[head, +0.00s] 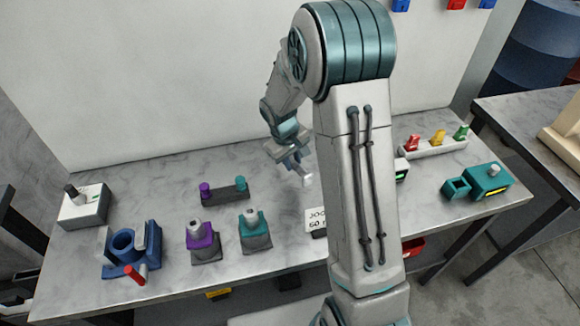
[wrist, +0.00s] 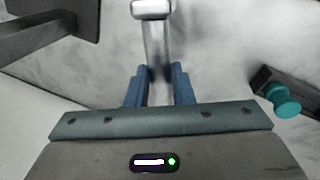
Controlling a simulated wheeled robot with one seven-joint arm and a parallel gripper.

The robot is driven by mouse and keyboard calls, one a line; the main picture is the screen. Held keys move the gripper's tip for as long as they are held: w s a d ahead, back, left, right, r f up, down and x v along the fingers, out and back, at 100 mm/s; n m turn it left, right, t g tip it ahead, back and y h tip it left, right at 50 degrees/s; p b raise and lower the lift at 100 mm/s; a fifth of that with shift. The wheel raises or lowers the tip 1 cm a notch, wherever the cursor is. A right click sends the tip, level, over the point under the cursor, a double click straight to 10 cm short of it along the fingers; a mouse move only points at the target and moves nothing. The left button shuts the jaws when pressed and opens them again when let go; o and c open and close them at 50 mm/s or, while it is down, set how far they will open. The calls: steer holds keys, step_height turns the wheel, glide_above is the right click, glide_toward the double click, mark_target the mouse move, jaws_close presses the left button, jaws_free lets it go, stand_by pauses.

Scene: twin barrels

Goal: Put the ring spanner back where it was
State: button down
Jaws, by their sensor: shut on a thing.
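My gripper (head: 297,168) hangs over the back middle of the workbench, partly beside my own arm. In the wrist view its blue fingers (wrist: 159,85) are closed on the grey shaft of the ring spanner (wrist: 156,42). The spanner points away from the fingers, with a pale, thicker end at the top edge of the picture. In the head view a small pale part of the spanner (head: 307,180) shows below the gripper. The spanner's other end is hidden. I cannot tell whether it touches the bench.
A dark rack (head: 226,193) with purple and teal knobs stands left of the gripper. A lettered card (head: 316,219) stands in front. A teal device (head: 489,182) is at right.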

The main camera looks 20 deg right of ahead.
steer(key=shift+w+a+f, duration=0.1)
steer(key=shift+w, duration=0.15)
steer(key=shift+f+p, duration=0.45)
steer(key=shift+f, duration=1.6)
steer(key=shift+f, duration=0.2)
steer(key=c, duration=1.3)
jaws_free()
steer(key=shift+o, duration=0.2)
steer(key=shift+r, duration=0.1)
